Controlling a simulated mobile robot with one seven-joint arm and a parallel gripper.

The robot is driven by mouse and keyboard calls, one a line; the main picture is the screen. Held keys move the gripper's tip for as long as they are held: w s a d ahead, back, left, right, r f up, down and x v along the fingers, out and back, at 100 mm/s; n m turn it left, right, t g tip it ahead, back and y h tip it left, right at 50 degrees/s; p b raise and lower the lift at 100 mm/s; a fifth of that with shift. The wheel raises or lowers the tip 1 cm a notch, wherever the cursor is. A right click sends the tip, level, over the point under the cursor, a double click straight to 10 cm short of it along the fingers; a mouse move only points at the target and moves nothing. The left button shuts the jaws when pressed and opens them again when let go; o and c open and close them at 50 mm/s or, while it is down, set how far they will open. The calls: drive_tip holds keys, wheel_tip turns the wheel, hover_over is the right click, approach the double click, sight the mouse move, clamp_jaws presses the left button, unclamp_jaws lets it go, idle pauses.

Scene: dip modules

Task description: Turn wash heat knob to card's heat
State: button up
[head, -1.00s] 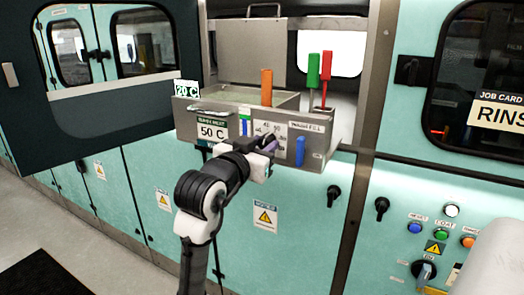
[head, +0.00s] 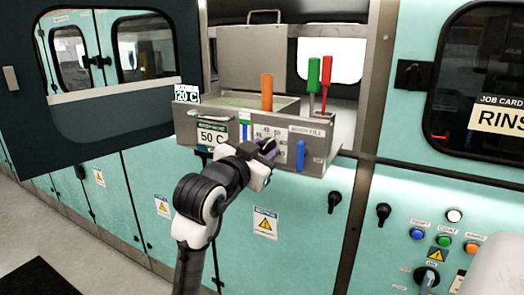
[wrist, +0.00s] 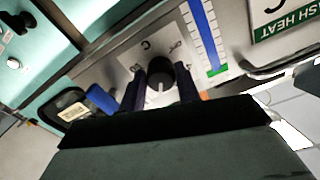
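The wash heat knob (wrist: 160,75) is round and black, with a pale line on its near side in the wrist view. It sits on a white dial plate (head: 272,131) on the front of the steel box. A green-headed card (head: 212,137) beside the dial reads 50 C; its WASH HEAT heading shows in the wrist view (wrist: 285,25). My gripper (wrist: 161,80) has one dark finger on each side of the knob, very close to it. I cannot tell whether the fingers press on it. In the head view my gripper (head: 267,149) hides the knob and the lower dial.
A blue handle (head: 300,155) stands just right of my gripper, and a blue-and-green gauge (head: 246,132) just left. Orange (head: 267,92), green (head: 313,71) and red (head: 326,72) handles rise from the box. A 20 C sign (head: 187,94) is at its left corner.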

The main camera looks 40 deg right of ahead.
drive_tip(key=o, duration=0.4)
drive_tip(key=b+v, duration=0.2)
drive_tip(key=v, duration=1.2)
drive_tip(key=shift+d, duration=0.1)
